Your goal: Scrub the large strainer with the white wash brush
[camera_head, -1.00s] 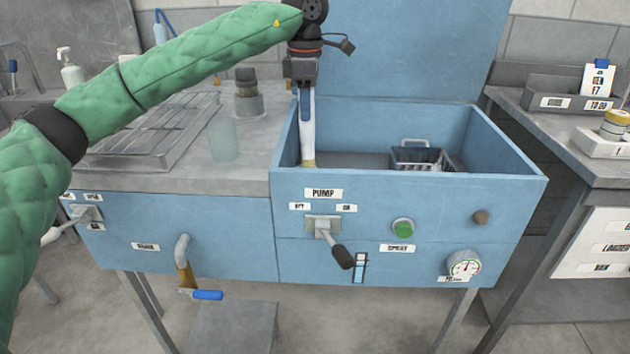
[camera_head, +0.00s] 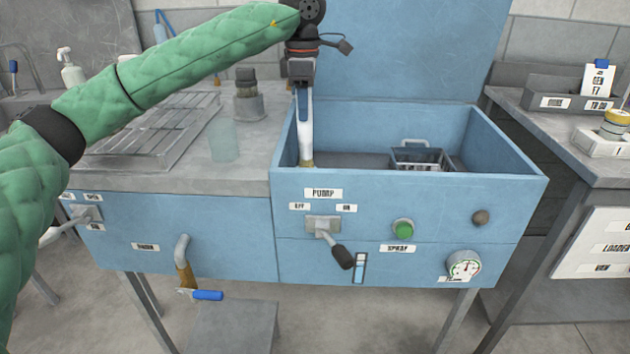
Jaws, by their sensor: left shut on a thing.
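My left gripper (camera_head: 302,82) points down over the left end of the blue wash basin (camera_head: 410,187). It is shut on the white wash brush (camera_head: 305,125), which hangs upright. A metal basket with a handle (camera_head: 419,156), perhaps the large strainer, sits in the basin to the right, apart from the brush. What is under the brush is hidden by the front wall. My right gripper is not in view.
The basin's blue lid (camera_head: 410,50) stands open behind. The pump lever (camera_head: 342,256) and green button (camera_head: 403,229) are on the front.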

